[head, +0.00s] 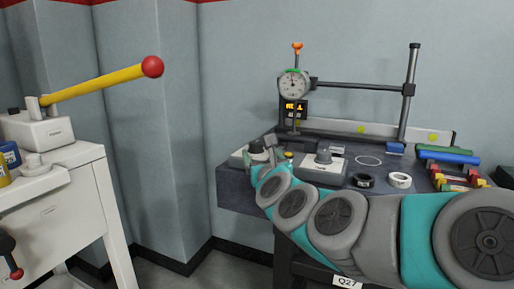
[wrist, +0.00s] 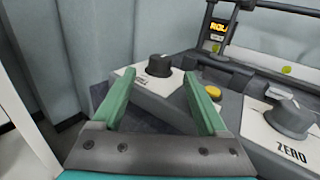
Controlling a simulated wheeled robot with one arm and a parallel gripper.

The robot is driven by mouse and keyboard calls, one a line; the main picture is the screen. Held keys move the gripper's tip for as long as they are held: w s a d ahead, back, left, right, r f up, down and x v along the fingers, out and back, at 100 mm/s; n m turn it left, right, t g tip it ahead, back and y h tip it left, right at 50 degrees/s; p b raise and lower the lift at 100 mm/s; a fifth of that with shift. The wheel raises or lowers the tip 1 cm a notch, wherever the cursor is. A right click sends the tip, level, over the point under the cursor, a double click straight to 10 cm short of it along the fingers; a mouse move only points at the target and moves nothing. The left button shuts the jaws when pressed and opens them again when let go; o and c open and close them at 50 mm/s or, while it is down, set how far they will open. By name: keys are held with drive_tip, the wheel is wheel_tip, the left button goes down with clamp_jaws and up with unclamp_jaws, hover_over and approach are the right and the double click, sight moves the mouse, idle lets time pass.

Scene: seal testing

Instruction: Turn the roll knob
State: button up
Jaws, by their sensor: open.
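A dark round knob (wrist: 160,66) with a white pointer mark stands on a light box (wrist: 172,84) in the wrist view. It is likely the roll knob, but the box's label is too small to read. In the head view the box (head: 237,158) is partly hidden by my arm. My gripper (wrist: 158,76) is open and empty, its two green fingers framing the knob in the picture. The knob appears just beyond the fingertips, and I see no contact. My gripper also shows in the head view (head: 268,148), small and partly hidden.
A second box with a grey knob, marked ZERO (wrist: 290,118), stands to the right. A yellow button (wrist: 213,91) lies between the boxes. A dial gauge (head: 293,84) and an orange-lit display (head: 294,107) stand behind. Rings and coloured bars lie farther right on the bench.

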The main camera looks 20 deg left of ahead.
sight(257, 148)
drive_tip(key=shift+x, duration=2.4)
drive_tip(key=shift+c, duration=0.3)
clamp_jaws()
